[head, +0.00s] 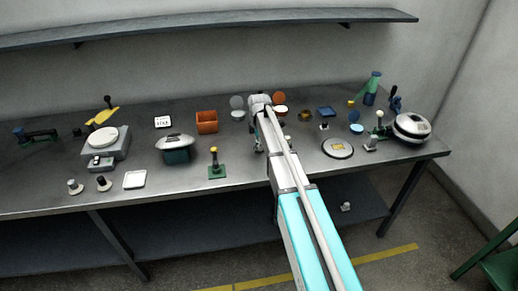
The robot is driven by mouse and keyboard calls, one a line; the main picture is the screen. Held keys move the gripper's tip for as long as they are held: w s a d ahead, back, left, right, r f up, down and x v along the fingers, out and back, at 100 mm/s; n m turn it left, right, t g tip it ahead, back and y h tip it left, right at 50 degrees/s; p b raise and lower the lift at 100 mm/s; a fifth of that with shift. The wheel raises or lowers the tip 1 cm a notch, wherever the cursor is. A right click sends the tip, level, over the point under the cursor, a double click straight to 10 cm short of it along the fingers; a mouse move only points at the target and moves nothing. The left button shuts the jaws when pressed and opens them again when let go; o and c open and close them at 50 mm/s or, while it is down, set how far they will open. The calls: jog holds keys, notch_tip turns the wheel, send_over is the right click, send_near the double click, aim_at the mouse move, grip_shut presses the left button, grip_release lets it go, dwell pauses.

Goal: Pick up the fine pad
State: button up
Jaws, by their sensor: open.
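I cannot tell for sure which item is the fine pad. Candidates are small round pieces at the back of the bench: a grey disc (237,103), an orange-brown disc (279,98) and a light blue disc (356,129). A round black-rimmed plate with a yellow square (337,148) lies at the right. My gripper (259,148) hangs over the middle of the metal bench (240,188), small and partly covered by my arm. It is open, and nothing shows in it.
An orange box (207,121) and a lidded green container (176,149) stand left of my gripper. A green-based stand (215,165) is at the front. A shelf (200,28) runs above.

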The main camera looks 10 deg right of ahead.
jog(key=shift+c, duration=0.2)
grip_shut()
jog(key=shift+r, duration=0.1)
dwell(0.4)
jog(key=shift+r+p, duration=0.95)
jog(key=shift+p, duration=0.1)
jog(key=s+d+r+p, duration=0.1)
jog(key=s+r+p, duration=1)
jog(key=s, duration=0.3)
